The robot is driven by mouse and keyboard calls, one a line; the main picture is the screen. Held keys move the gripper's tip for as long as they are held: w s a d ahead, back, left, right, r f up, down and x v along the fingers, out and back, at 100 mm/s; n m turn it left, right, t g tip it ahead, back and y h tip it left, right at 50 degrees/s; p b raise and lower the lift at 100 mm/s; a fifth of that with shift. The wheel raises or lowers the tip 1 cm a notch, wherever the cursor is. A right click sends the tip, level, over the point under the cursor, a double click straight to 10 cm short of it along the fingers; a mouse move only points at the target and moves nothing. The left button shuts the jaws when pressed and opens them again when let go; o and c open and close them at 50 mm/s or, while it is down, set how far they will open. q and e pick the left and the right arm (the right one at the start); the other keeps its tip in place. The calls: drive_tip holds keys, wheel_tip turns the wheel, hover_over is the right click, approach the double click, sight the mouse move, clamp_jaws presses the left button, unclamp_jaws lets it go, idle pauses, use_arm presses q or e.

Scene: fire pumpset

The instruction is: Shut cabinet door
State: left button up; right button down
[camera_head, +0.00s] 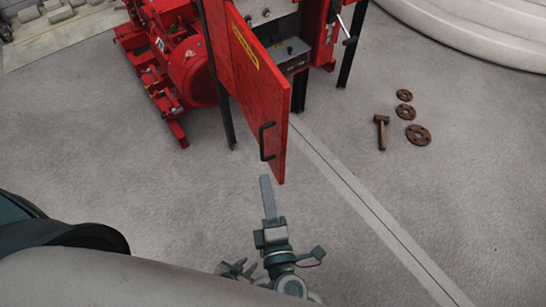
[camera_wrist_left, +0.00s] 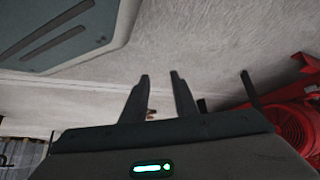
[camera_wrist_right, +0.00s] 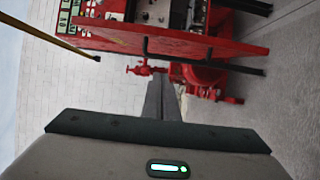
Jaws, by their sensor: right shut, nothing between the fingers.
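The red cabinet door (camera_head: 262,90) stands open in the head view, swung out toward me, with a black bar handle (camera_head: 264,141) near its free edge. In the right wrist view the door (camera_wrist_right: 190,42) lies above the fingers, and its handle (camera_wrist_right: 146,46) shows there. My right gripper (camera_head: 266,180) is shut and empty, just below the door's lower corner in the picture; I see no contact. It also shows in the right wrist view (camera_wrist_right: 162,82). My left gripper (camera_head: 236,268) is low in the head view, away from the door. Its fingers stand apart in the left wrist view (camera_wrist_left: 160,78), with nothing between them.
The red cabinet frame (camera_head: 327,30) and red pump (camera_head: 190,70) stand behind the door. A hammer (camera_head: 381,130) and round rusty flanges (camera_head: 418,135) lie on the floor at right. A large white rounded form (camera_head: 470,30) is at upper right.

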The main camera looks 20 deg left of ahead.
sight(276, 148)
use_arm(q)
drive_tip(key=shift+s, duration=0.1)
use_arm(e)
drive_tip(key=shift+w, duration=0.15)
